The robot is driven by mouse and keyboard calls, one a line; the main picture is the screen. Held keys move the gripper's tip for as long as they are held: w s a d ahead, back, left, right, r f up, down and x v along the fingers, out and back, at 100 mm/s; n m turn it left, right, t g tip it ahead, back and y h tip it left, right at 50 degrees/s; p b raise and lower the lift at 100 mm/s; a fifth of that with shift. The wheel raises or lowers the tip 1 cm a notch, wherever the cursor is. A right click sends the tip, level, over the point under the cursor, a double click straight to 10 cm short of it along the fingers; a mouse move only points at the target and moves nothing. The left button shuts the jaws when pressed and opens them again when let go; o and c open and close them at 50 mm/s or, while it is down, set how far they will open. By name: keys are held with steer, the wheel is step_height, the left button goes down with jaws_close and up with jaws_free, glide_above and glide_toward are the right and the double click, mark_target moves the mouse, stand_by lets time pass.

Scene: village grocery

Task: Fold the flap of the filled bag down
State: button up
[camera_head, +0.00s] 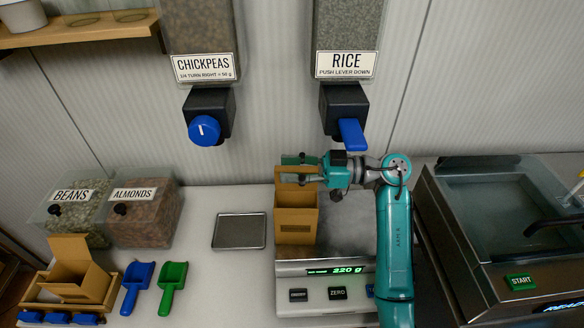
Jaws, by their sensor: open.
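A brown paper bag (296,223) stands upright on the scale (340,268), below and left of the rice dispenser. Its flap (297,171) stands up at the back of its open top. My gripper (300,171) reaches in from the right at the height of the flap. Its teal fingers are open, one behind and one in front of the flap's upper part as far as I can tell. Whether they touch the flap cannot be seen. The bag's contents are hidden from this angle. The scale display reads 220 g.
Chickpeas (207,115) and rice (343,105) dispensers hang above. A small metal tray (240,231) lies left of the scale. Further left are another open bag (77,275), blue and green scoops (172,285), and beans and almonds bins (143,215). A sink-like machine (500,230) stands at right.

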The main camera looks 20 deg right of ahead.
mark_target(291, 191)
jaws_close()
steer(key=shift+s, duration=0.1)
stand_by(0.4)
steer(key=shift+s+a+f+n, duration=0.3)
steer(key=shift+s+n, duration=0.4)
steer(key=shift+n, duration=0.85)
steer(key=shift+s+a+f+n, duration=0.25)
steer(key=shift+s+n, duration=0.5)
steer(key=shift+n, duration=0.85)
steer(key=shift+s+a+f+n, duration=0.3)
steer(key=shift+s+n, duration=0.4)
steer(key=shift+n, duration=0.85)
jaws_free()
